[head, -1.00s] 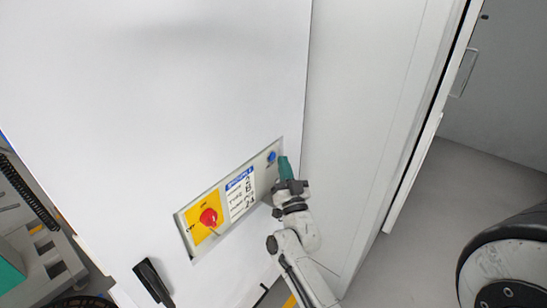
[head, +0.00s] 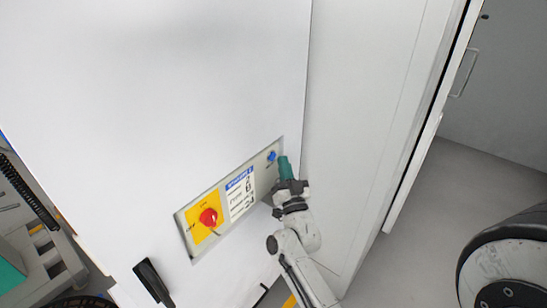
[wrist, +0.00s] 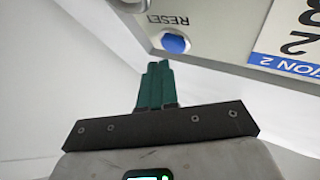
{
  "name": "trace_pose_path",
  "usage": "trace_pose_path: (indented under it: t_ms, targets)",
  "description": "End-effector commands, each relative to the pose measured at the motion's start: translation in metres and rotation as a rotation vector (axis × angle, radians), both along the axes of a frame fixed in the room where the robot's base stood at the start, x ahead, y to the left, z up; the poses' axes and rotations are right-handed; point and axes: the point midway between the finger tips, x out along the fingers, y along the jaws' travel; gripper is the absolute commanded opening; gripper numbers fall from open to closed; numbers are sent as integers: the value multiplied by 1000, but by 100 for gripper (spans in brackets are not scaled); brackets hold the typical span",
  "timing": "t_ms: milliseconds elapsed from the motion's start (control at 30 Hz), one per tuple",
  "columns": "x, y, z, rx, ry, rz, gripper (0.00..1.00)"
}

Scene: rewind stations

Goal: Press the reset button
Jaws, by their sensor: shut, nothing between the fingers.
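The reset button (head: 272,156) is a small blue round button at the upper right end of the control panel in the head view. In the wrist view the blue button (wrist: 175,43) sits beside the printed word RESET. My gripper (head: 284,160) has green fingers, closed together and empty. The fingertips (wrist: 158,64) are close to the button, just right of it in the head view and just below it in the wrist view. I cannot tell whether they touch it; a small gap shows between them.
The grey panel (head: 263,181) is set in a large white cabinet (head: 180,90). It also carries a red rotary switch (head: 208,217) on a yellow plate and a white and blue label (head: 240,193). A black handle (head: 152,281) is at lower left. Floor shows at right.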

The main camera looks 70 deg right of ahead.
Motion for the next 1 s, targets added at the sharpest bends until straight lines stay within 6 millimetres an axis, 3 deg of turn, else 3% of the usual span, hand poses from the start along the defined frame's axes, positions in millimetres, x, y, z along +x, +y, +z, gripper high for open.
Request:
trace_pose_path:
  t_ms: [1000]
  targets:
    - [9, -2, 0, 0, 0, 1, 0]
